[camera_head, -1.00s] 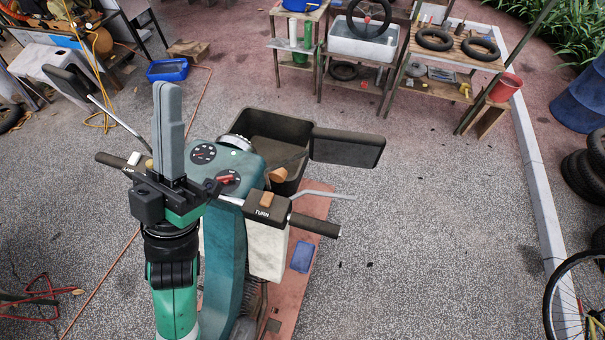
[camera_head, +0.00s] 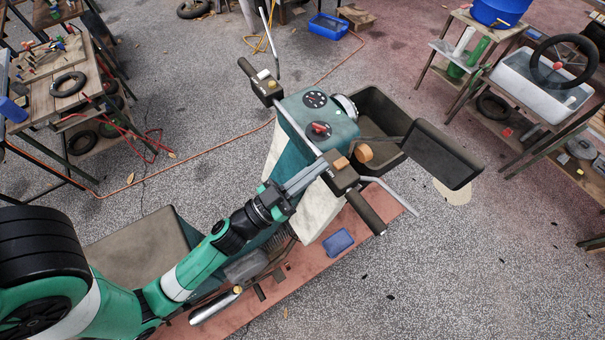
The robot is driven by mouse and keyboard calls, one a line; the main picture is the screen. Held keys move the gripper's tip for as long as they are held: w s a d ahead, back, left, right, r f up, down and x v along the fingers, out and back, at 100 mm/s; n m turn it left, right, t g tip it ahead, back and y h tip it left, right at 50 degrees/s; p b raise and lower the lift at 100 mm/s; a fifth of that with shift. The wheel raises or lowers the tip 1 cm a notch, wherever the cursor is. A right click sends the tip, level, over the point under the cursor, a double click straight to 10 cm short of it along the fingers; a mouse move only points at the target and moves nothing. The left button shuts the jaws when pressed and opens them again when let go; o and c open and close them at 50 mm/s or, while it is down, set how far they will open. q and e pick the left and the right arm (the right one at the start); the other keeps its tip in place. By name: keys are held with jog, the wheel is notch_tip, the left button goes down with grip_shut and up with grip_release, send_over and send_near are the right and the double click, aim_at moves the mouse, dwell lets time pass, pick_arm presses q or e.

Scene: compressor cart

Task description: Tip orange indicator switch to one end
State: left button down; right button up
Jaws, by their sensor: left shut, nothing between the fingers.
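The orange indicator switch (camera_head: 341,164) is a small rocker on top of the dark control box (camera_head: 343,177) at the inner end of the scooter's right handlebar grip (camera_head: 366,212). My left gripper (camera_head: 322,164) comes from the lower left with its grey fingers shut and empty. Its fingertips are at the left side of the control box, close to the switch. I cannot tell whether they touch it. The "TURN" lettering is not readable now, and the switch's tilt is unclear. My right gripper is not in view.
An orange lamp (camera_head: 364,152) sits just beyond the switch. A mirror (camera_head: 444,153) sticks out to the right, and a brake lever (camera_head: 391,194) lies beside the grip. The dashboard (camera_head: 318,115) is to the left. Open pavement lies at the lower right.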

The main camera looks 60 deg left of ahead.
aim_at(330, 172)
pick_arm(q)
jog(key=p+x, duration=0.1)
jog(key=x, duration=0.3)
jog(key=shift+r, duration=0.25)
jog(key=f+b, duration=0.3)
jog(key=shift+w+f, duration=0.3)
jog(key=shift+f+b, duration=0.45)
jog(key=shift+b, duration=0.2)
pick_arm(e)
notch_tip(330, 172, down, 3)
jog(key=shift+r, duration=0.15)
pick_arm(q)
jog(key=shift+r, duration=0.1)
